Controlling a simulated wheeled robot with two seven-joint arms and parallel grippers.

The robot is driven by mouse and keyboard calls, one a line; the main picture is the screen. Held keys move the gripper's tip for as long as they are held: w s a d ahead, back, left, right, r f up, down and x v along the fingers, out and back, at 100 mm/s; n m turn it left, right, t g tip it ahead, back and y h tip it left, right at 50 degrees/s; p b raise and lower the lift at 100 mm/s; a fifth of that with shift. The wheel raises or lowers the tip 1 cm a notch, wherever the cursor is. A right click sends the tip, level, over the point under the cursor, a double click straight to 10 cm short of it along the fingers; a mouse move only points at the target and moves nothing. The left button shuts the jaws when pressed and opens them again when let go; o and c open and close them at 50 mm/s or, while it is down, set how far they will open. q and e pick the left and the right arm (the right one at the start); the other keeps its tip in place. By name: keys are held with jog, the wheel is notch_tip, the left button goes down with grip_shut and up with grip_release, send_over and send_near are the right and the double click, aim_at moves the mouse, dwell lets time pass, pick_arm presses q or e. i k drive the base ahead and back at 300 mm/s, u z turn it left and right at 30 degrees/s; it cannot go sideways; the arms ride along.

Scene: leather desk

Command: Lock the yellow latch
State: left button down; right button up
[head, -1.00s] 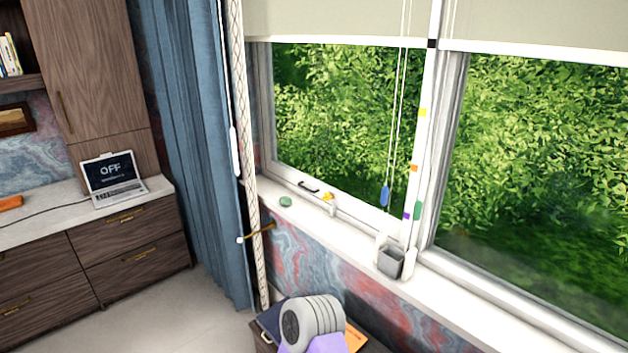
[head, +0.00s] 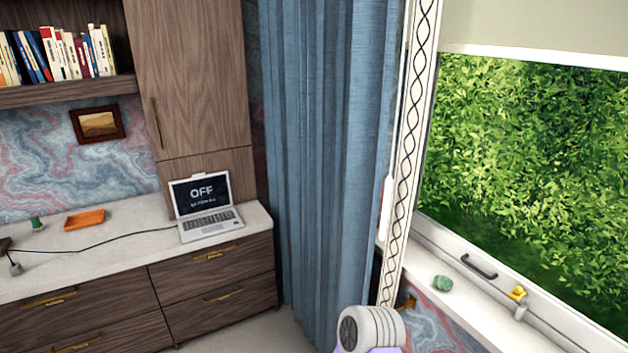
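The yellow latch (head: 518,293) is a small yellow piece on the lower window frame, at the lower right of the head view. It sits on a white mount just right of a dark curved handle (head: 479,267). It is too small to tell how it is turned. Neither of my grippers shows in the head view.
A green stone-like object (head: 442,283) lies on the white sill left of the latch. A blue curtain (head: 330,150) hangs beside the window. A white ribbed object (head: 371,328) stands low in front. A laptop (head: 206,205) reading OFF sits on the left counter.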

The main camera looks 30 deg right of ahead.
aim_at(518, 293)
jog(key=i, duration=2)
jog(key=z, duration=4.2)
jog(key=i, duration=1)
